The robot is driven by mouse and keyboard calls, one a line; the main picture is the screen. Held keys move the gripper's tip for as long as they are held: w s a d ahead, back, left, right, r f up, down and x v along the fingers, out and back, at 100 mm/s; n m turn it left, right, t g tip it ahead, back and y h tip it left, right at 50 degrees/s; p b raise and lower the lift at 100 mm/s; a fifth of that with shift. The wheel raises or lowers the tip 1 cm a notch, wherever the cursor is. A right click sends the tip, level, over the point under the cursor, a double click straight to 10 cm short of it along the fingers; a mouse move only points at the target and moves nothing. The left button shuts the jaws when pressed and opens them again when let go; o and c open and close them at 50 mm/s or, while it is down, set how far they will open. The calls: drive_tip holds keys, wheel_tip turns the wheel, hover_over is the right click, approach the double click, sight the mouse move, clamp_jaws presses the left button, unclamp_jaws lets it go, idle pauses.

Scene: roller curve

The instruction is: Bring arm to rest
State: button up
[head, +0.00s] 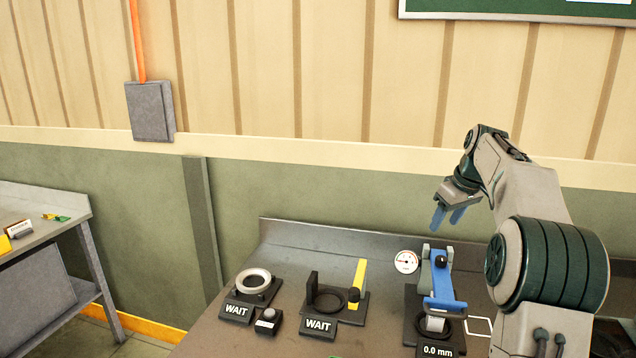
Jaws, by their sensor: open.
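My gripper (449,215) hangs in the air above the back of the dark workbench (240,330). Its blue fingers point down and stand apart, with nothing seen between them. My arm comes up from the lower right and bends down at the wrist.
Left on the bench are a ring fixture (255,283) and a fixture with a yellow lever (358,284), both with "WAIT" signs. A round dial (406,262) stands beside the blue clamp. A second table (45,250) is far left. The air left of my arm is clear.

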drive_tip(key=s+a+m+h, duration=0.1)
drive_tip(key=s+a+m, duration=0.1)
drive_tip(key=s+a, duration=1.2)
drive_tip(key=s+a+f+m, duration=0.1)
drive_tip(key=s+f, duration=0.4)
drive_tip(key=s, duration=0.6)
drive_tip(key=s+a+f+m, duration=0.2)
drive_tip(key=s+f, duration=0.4)
drive_tip(key=s, duration=0.5)
drive_tip(key=shift+s+h, duration=0.3)
drive_tip(key=shift+s, duration=0.1)
